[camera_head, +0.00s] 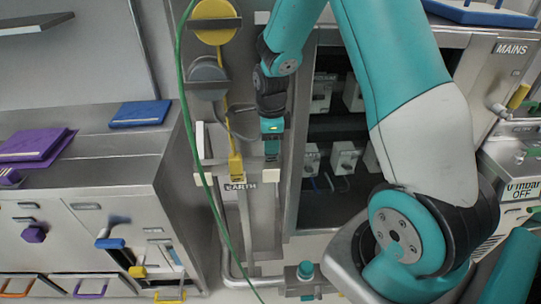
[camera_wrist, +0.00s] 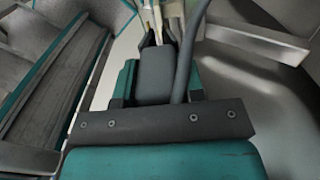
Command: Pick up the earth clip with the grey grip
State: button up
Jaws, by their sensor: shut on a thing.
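In the wrist view the grey grip of the earth clip (camera_wrist: 156,75) sits between the teal fingers of my gripper (camera_wrist: 157,85), which is shut on it. Pale metal clip jaws show beyond the grip, and a grey cable runs up beside it on the right. In the head view my gripper (camera_head: 271,148) points down, just right of the post marked EARTH (camera_head: 240,186). The grey clip is mostly hidden there; a grey cable curves toward my gripper from the left. A yellow-gripped clip (camera_head: 236,166) hangs on the EARTH post, left of my gripper.
A grey disc (camera_head: 207,76) and a yellow disc (camera_head: 214,22) are on the panel above. A green cable (camera_head: 193,130) hangs at the left. An open cabinet (camera_head: 330,125) with dark shelves stands right of my gripper. A steel drawer unit (camera_head: 80,200) stands left.

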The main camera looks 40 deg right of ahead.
jog(key=s+a+b, duration=1)
jog(key=s+b, duration=0.3)
jog(key=s, duration=0.2)
jog(key=shift+f+b, duration=0.15)
jog(key=shift+b, duration=0.15)
